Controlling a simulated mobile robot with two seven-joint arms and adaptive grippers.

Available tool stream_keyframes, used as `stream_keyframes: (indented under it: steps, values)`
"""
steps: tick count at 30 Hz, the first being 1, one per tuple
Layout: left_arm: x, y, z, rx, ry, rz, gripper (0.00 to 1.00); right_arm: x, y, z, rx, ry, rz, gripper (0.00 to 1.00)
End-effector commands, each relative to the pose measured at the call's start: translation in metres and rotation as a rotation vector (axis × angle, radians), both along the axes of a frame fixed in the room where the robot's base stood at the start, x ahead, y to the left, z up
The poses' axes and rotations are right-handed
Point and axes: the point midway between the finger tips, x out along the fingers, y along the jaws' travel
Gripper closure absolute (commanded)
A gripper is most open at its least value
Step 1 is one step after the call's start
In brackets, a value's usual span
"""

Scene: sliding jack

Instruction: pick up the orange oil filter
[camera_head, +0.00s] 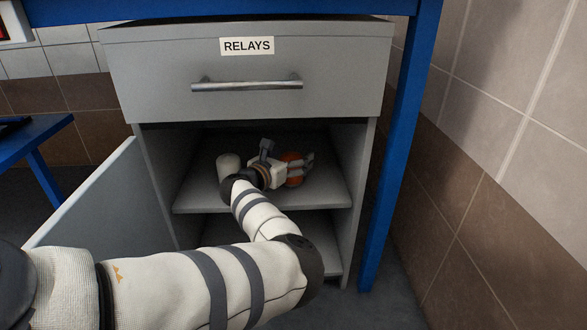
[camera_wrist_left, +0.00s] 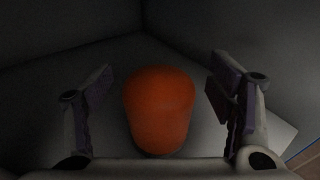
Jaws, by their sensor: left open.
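The orange oil filter (camera_head: 293,169) stands on the upper shelf inside the open cabinet, partly hidden by my left gripper (camera_head: 303,168) in the head view. In the left wrist view the orange oil filter (camera_wrist_left: 159,108) stands upright between the two spread fingers of my left gripper (camera_wrist_left: 165,98). There is a gap on each side, so the fingers do not touch it. My right gripper is in neither view.
A white cylinder (camera_head: 228,165) stands on the upper shelf (camera_head: 325,196), left of my gripper. A grey drawer labelled RELAYS (camera_head: 245,75) is above the opening. The cabinet door (camera_head: 105,205) hangs open at left. A blue post (camera_head: 398,150) stands at right.

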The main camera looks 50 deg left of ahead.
Motion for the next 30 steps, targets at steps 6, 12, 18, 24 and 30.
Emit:
stream_keyframes:
  steps: [6,12,18,24,30]
  values:
    - [0.004,0.002,0.001,0.000,0.000,0.002,0.24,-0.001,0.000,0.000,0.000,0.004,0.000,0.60]
    - [0.003,0.002,0.001,-0.001,0.000,0.002,0.63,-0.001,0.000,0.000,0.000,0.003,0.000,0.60]
    - [0.003,0.002,0.001,0.000,-0.001,0.002,0.85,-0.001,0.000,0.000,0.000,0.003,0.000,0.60]
    - [0.003,0.002,0.004,0.000,-0.001,0.002,0.85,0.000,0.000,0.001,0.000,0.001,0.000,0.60]
    - [0.003,0.002,0.030,0.002,-0.006,0.002,0.85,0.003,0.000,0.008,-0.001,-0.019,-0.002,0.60]
